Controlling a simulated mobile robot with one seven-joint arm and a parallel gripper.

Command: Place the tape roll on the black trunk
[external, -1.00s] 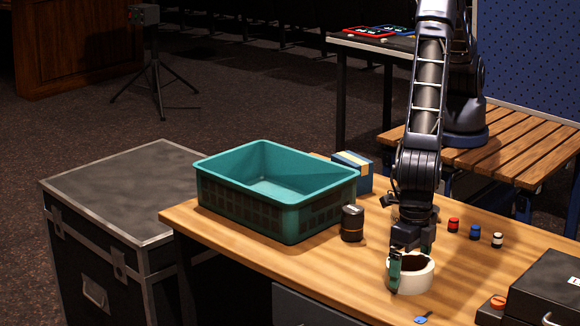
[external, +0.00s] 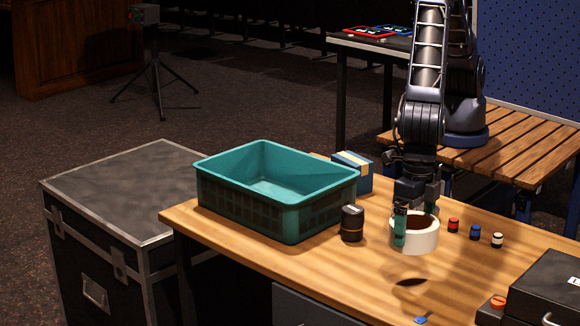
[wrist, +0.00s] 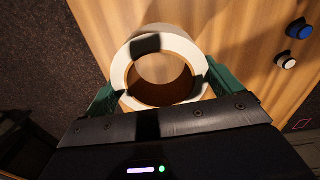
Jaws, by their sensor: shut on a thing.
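The tape roll (external: 424,240) is a wide white ring with a brown inside. My gripper (external: 416,226) is shut on it and holds it above the wooden desk, with its shadow on the desk below. In the wrist view the tape roll (wrist: 160,70) sits between the two green fingers of my gripper (wrist: 162,92), its hole facing the camera. The black trunk (external: 120,190) stands at the left of the desk, with grey metal edges and a bare flat top. My gripper is well to the right of it.
A teal crate (external: 290,222) stands on the desk between the trunk and my gripper. A black and orange canister (external: 352,224) and a blue box (external: 362,180) stand beside it. Several small bottles (external: 475,232) are to the right. A black case (external: 545,290) is at front right.

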